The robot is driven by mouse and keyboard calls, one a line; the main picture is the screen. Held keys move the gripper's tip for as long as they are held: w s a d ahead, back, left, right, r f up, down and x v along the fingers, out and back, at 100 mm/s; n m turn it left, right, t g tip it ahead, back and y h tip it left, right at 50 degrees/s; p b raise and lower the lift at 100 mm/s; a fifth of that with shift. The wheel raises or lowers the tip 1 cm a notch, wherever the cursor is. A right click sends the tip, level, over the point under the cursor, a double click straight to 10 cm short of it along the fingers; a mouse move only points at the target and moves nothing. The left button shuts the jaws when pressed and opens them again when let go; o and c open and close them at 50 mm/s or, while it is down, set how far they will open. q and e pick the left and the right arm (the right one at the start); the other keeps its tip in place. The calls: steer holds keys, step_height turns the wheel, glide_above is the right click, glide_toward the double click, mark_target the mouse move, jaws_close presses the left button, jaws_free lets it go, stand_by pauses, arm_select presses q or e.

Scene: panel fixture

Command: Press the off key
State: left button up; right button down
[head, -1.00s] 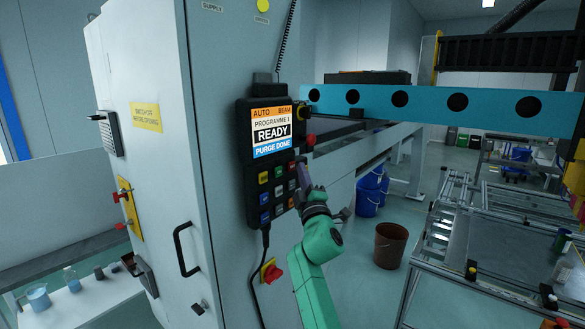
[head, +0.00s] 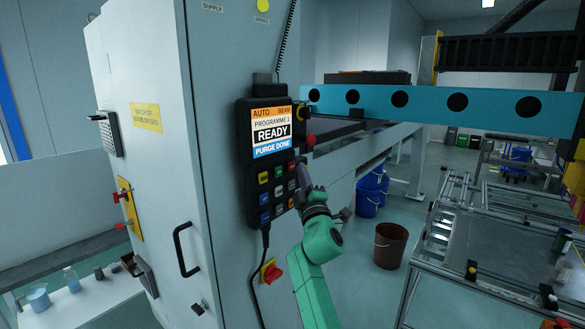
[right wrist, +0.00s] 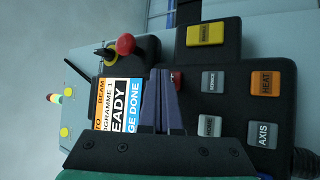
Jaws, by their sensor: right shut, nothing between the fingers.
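A black control pendant (head: 270,153) with a lit screen and several coloured keys hangs on the cabinet side. My right gripper (head: 302,164) is shut and empty at the pendant's right edge, beside the key block. In the right wrist view its closed fingers (right wrist: 165,75) stand in front of the screen and cover part of a red key (right wrist: 176,80), whose label I cannot read fully. I cannot make out which key is off. The service key (right wrist: 212,81), heat key (right wrist: 265,83) and axis key (right wrist: 263,134) are visible. Contact with a key cannot be told. My left gripper is not in view.
A red mushroom button (right wrist: 125,44) stands out at the pendant's upper end. A black cable (head: 260,270) hangs below it. A red rotary switch (head: 271,273) is on the cabinet (head: 150,190). A blue beam (head: 430,102) runs off to the right behind my arm.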

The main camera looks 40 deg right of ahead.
steer(key=shift+w+a+b, duration=0.1)
steer(key=shift+w+b, duration=0.3)
steer(key=shift+w, duration=0.05)
steer(key=shift+w+a+b, duration=0.15)
steer(key=shift+w+b, duration=0.2)
steer(key=shift+b, duration=0.1)
stand_by(0.7)
stand_by(0.3)
steer(key=shift+s+d+p, duration=0.25)
steer(key=shift+s+p, duration=0.3)
steer(key=shift+s, duration=0.25)
steer(key=s+p, duration=0.1)
steer(key=s, duration=0.1)
steer(key=s+d+p, duration=0.1)
steer(key=s, duration=0.1)
steer(key=shift+s+d, duration=0.2)
steer(key=shift+s, duration=0.2)
